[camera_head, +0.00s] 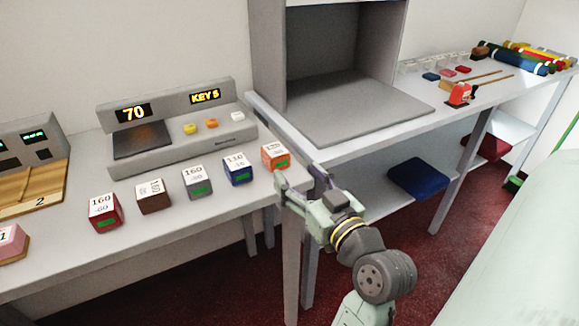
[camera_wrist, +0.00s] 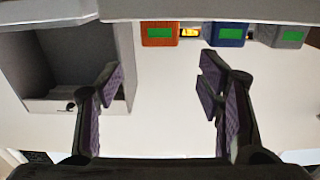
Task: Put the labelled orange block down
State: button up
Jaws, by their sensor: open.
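The orange block (camera_head: 275,157) stands on the grey counter at the right end of a row of blocks. It has a white top with dark print, too small to read surely, and a green patch on its front. My gripper (camera_head: 296,186) is just in front of it and to the right, open and empty. In the wrist view the orange block (camera_wrist: 159,41) is at the top, beyond the fingertips and roughly centred between the spread fingers (camera_wrist: 161,80). Nothing is between the fingers.
A blue block (camera_head: 238,170) stands left of the orange one, then grey (camera_head: 198,183), brown (camera_head: 153,196) and red (camera_head: 104,213) blocks. Behind them is a console (camera_head: 172,155) showing 70 and KEY 5. A grey open-fronted booth (camera_head: 340,110) stands to the right.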

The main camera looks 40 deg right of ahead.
jog(key=shift+s+a, duration=0.1)
jog(key=shift+s, duration=0.25)
jog(key=shift+w, duration=0.1)
